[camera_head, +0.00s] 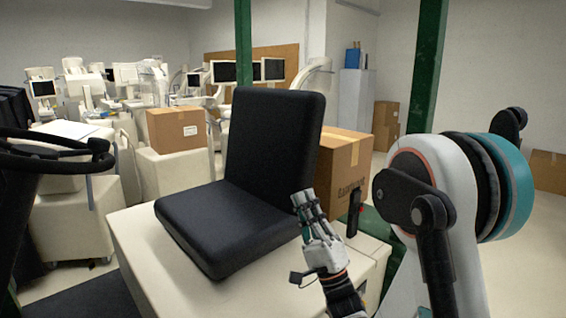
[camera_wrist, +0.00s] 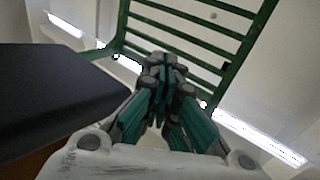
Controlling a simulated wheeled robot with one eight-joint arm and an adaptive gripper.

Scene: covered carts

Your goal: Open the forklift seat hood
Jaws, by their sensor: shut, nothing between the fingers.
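The forklift seat (camera_head: 265,160) is a black padded seat with an upright backrest. It is mounted on a cream hood (camera_head: 155,255), whose flat top lies level, so the hood appears down. My gripper (camera_head: 301,197) is shut and empty, beside the right edge of the seat cushion and above the hood's right part. In the wrist view my gripper (camera_wrist: 165,75) points up toward a green overhead guard (camera_wrist: 190,45), and a dark padded seat part (camera_wrist: 60,95) is at the left. I cannot tell whether the gripper touches the cushion.
A steering wheel (camera_head: 60,150) is at the left. Green posts (camera_head: 428,65) rise near the seat. A cardboard box (camera_head: 343,165) is behind the seat, with another box (camera_head: 176,129) and white equipment farther back.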

